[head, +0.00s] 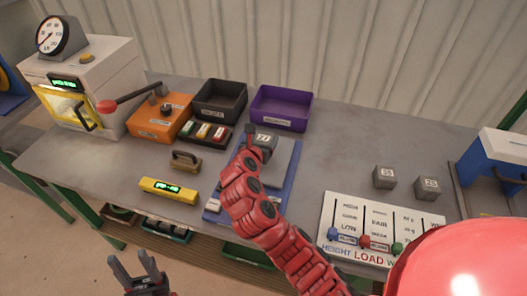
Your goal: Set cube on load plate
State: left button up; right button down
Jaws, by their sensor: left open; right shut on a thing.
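A grey cube with a dark number on its label (264,137) is held in my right gripper (258,143). My red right arm reaches up from the lower right and hides part of the gripper. The cube is over or on the back part of a grey plate on a blue base (286,160); I cannot tell whether it touches the plate. My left gripper (140,275) is open and empty at the lower left, in front of the bench.
Two more grey cubes (384,178) (427,188) stand at the right, behind a white slider board (375,222). Black (219,100) and purple (281,108) bins stand behind. A yellow display bar (169,190) and a brown-handled block (186,160) lie left of the plate.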

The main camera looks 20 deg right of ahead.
jog(key=shift+f+b, duration=1.9)
jog(key=shift+b, duration=0.55)
jog(key=shift+r, duration=0.2)
grip_release()
jog(key=v, duration=0.7)
jog(key=shift+w, duration=0.1)
jog(key=p+v, duration=0.2)
jog(key=v, duration=0.2)
jog(key=shift+a+r, duration=0.15)
jog(key=shift+s+a+p, duration=0.15)
jog(key=shift+s+p, duration=0.25)
jog(key=shift+s, duration=0.1)
